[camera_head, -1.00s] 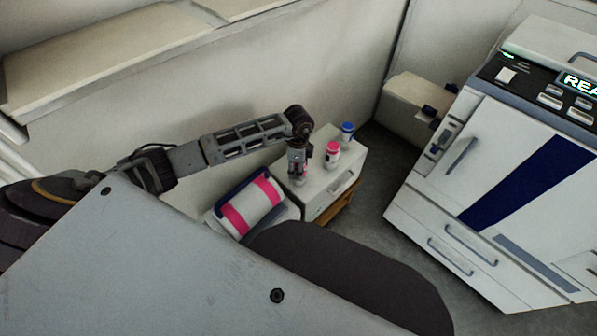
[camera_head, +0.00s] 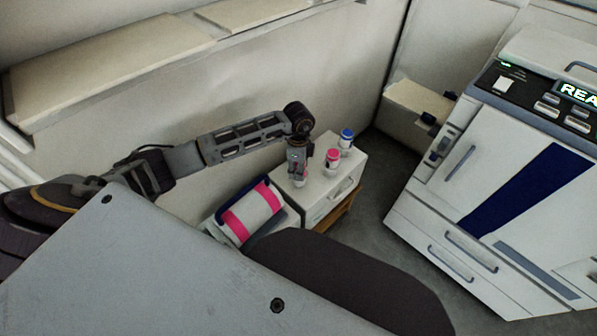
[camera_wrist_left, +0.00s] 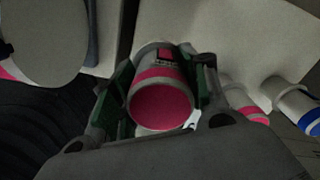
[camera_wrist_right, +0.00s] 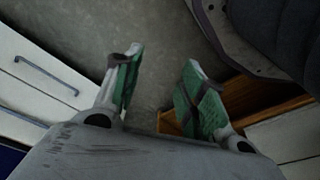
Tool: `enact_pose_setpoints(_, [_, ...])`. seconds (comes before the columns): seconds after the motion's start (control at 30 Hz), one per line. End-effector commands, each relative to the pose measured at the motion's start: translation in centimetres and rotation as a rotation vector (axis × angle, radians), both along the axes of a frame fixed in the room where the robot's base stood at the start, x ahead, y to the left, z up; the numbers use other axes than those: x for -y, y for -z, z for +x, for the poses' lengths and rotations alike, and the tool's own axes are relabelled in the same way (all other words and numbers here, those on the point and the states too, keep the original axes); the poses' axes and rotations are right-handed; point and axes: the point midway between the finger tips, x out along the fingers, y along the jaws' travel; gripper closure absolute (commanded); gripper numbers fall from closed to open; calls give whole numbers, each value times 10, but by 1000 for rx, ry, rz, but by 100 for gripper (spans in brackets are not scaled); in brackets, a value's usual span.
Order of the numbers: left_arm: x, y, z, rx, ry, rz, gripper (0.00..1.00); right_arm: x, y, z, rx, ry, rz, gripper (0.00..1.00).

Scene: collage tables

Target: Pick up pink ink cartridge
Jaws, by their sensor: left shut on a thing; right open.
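My left gripper (camera_head: 299,178) points down over the near end of the small white cabinet. In the left wrist view its green-padded fingers are shut on a pink ink cartridge (camera_wrist_left: 160,103), white with a pink cap and a pink band. In the head view the gripper mostly hides this cartridge. A second pink-capped cartridge (camera_head: 332,161) stands upright on the cabinet beside the gripper, and its pink part also shows in the left wrist view (camera_wrist_left: 252,113). My right gripper (camera_wrist_right: 160,85) is open and empty above the grey floor.
A blue-capped cartridge (camera_head: 346,140) stands behind the second pink one on the white cabinet (camera_head: 322,203). A large white roll with pink bands (camera_head: 251,212) lies left of the cabinet. A white printing machine (camera_head: 500,190) stands at right, with grey floor between.

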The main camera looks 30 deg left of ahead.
Motion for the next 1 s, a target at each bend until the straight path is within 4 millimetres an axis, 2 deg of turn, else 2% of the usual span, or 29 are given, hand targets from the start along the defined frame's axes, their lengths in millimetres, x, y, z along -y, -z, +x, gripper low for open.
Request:
enact_pose_setpoints(0.03, [0,-10,1,4,1,0,83,1,4,-2,-1,0,-2,59])
enact_pose_setpoints(0.2, [1,-35,1,5,2,-2,83,5,17,-5,4,1,-7,59])
enact_pose_setpoints(0.4, [0,-54,1,3,0,0,83,8,27,-7,9,3,-10,59])
enact_pose_setpoints(0.57, [0,-60,0,2,0,-1,83,9,31,-7,12,3,-12,59])
enact_pose_setpoints(1.0, [0,-60,1,2,1,-1,83,9,31,-8,10,2,-11,59])
